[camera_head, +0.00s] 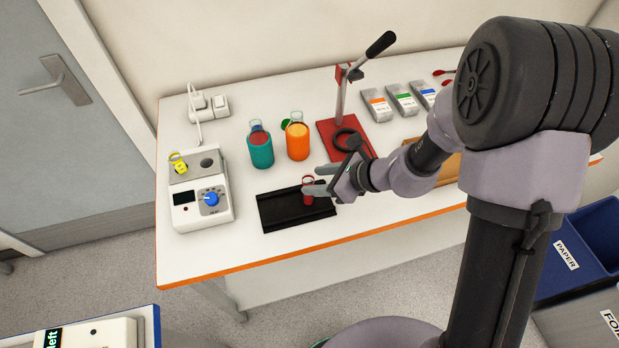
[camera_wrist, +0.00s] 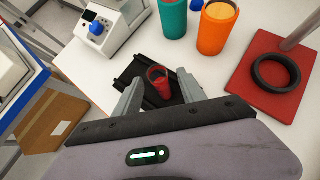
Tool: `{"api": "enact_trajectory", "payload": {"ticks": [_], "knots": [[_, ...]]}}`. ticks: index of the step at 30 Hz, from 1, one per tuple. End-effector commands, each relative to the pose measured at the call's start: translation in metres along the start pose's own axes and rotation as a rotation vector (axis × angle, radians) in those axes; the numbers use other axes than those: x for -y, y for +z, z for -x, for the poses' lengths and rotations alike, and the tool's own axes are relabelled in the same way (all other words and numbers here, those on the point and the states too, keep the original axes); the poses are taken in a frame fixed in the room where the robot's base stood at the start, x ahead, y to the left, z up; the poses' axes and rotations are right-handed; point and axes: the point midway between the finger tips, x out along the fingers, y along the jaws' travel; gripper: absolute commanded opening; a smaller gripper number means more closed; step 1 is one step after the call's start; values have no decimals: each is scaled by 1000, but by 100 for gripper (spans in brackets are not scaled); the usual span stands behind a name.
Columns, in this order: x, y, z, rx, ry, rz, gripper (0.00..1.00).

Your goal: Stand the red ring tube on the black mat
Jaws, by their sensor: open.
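The red ring tube (camera_head: 308,196) stands on the black mat (camera_head: 280,211), near its right part, and looks upright. In the wrist view the tube (camera_wrist: 161,86) shows its open top, with the black mat (camera_wrist: 128,76) under and behind it. My gripper (camera_head: 316,180) is open. Its two fingers (camera_wrist: 159,90) lie to either side of the tube in the wrist view, with no contact that I can make out. In the head view one finger covers part of the tube.
A white device with a blue knob (camera_head: 211,198) and a yellow-ringed tube (camera_head: 179,165) is left of the mat. Teal (camera_head: 261,150) and orange (camera_head: 297,142) bottles stand behind it. A red press base (camera_head: 328,126) with a black ring is behind my gripper.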

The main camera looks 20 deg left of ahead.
Motion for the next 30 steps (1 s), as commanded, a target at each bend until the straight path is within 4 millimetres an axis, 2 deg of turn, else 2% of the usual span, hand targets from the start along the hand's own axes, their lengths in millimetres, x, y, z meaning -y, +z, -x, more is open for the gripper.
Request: {"api": "enact_trajectory", "payload": {"ticks": [1,3,7,10,17,20,22,24,27,30], "knots": [[2,3,18,1,-5,-1,48],[2,3,39,0,-6,-2,48],[1,2,69,0,-5,-1,48],[1,2,82,0,-2,-2,48],[-1,5,93,-3,0,31,48],[-16,29,126,-32,10,237,48],[-37,48,164,-90,19,486,48],[-62,57,205,-188,27,762,48],[-92,53,260,-377,31,1120,48],[-109,41,304,-574,32,1373,48]]}}
